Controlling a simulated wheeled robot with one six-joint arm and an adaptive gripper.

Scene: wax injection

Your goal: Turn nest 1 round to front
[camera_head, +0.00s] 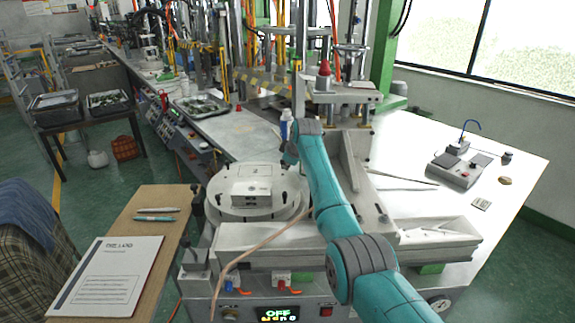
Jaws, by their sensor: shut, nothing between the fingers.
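A round white turntable (228,213) sits at the front of the machine, left of my arm. A pale block-shaped nest (252,196) with a small dark mark on its front face lies on it; I cannot read which number it bears. My gripper (289,160) is small and dark in the head view, at the turntable's back right edge, and is shut with nothing in it. My teal arm hides part of the machine behind and right of the turntable. Whether my gripper touches the turntable cannot be told.
A hose (250,247) runs across the machine front. The press column with a red knob (324,68) stands behind. A white table (500,165) with a small device (455,170) is right.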

